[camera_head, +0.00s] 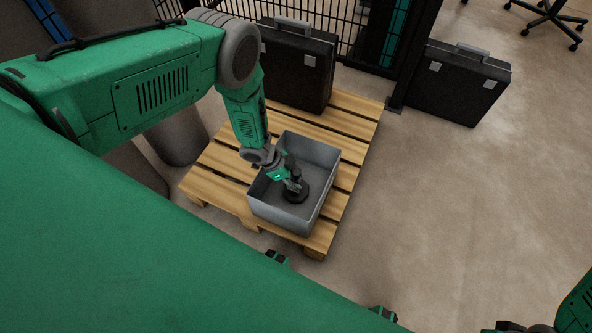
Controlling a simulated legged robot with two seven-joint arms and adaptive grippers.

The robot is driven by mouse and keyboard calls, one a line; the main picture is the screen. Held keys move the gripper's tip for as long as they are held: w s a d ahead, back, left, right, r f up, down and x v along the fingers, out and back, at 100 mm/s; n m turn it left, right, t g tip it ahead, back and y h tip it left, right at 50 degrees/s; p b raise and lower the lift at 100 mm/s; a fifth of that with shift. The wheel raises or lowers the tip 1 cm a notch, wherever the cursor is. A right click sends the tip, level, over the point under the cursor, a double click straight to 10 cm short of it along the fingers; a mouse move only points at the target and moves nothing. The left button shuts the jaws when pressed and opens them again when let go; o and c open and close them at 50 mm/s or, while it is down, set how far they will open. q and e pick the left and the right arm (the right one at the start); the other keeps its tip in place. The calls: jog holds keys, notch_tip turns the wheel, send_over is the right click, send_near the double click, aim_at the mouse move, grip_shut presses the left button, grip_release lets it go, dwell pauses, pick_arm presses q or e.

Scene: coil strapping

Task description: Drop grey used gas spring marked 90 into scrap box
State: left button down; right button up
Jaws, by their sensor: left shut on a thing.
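The scrap box (284,212) is a grey, open-topped box on the wooden pallet. My left arm reaches down into it, and my left gripper (293,181) is inside its walls. The gripper is shut on a dark grey gas spring (296,193) with a wide round lower part. The spring is low in the box, near its floor; I cannot tell whether it touches the floor. No 90 mark can be read on it. A little of my right arm shows at the bottom right corner, with a dark end part (510,327) cut off by the frame edge.
The wooden pallet (341,182) bears the box and a black case (297,67) behind it. Another black case (458,85) stands on the floor to the right. A mesh fence (345,28) runs behind. Open concrete floor lies to the right.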

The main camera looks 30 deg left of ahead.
pick_arm(q)
jog(key=shift+f, duration=0.3)
jog(key=c, duration=1.2)
grip_release()
jog(key=shift+o, duration=0.2)
jog(key=v, duration=1.2)
